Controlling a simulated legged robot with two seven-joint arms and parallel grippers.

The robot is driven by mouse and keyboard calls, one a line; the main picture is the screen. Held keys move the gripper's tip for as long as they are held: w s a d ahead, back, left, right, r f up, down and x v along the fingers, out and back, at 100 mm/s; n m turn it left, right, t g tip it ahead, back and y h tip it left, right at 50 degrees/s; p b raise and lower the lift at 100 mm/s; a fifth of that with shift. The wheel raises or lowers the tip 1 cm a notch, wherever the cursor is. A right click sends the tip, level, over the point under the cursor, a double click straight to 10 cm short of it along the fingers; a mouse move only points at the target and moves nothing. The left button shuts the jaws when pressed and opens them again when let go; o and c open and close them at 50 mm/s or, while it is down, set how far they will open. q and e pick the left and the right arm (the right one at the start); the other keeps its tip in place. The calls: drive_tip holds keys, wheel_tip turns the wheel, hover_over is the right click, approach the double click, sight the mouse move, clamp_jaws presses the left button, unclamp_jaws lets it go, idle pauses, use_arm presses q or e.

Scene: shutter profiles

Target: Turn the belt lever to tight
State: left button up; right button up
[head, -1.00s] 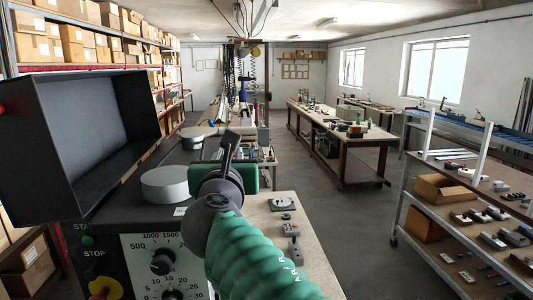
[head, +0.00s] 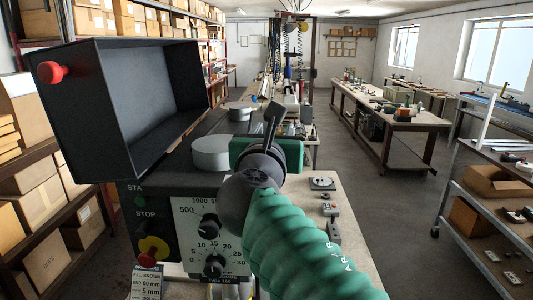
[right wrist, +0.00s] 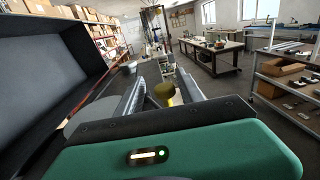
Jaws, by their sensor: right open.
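My right arm, in a green sleeve, comes in from below in the head view. Its gripper (head: 272,120) is over the machine's top, right of a grey round drum (head: 210,153). In the right wrist view the two grey fingers (right wrist: 161,97) stand apart and open. A round olive-yellow knob (right wrist: 164,90) shows between them, beside a yellow stalk. I cannot tell if this is the belt lever, nor whether the fingers touch it. In the head view the gripper hides that spot. No tight marking is readable. My left gripper is not in view.
A dark open hood (head: 140,100) with a red button (head: 51,72) stands left of the gripper. The front panel (head: 213,245) carries dials and a STOP button. Small metal parts lie on the bench (head: 345,230) at right.

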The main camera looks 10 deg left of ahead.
drive_tip(key=s+d+b, duration=0.1)
drive_tip(key=s+b, duration=0.3)
drive_tip(key=s, duration=1)
drive_tip(key=shift+d+f, duration=0.15)
drive_tip(key=shift+f, duration=0.1)
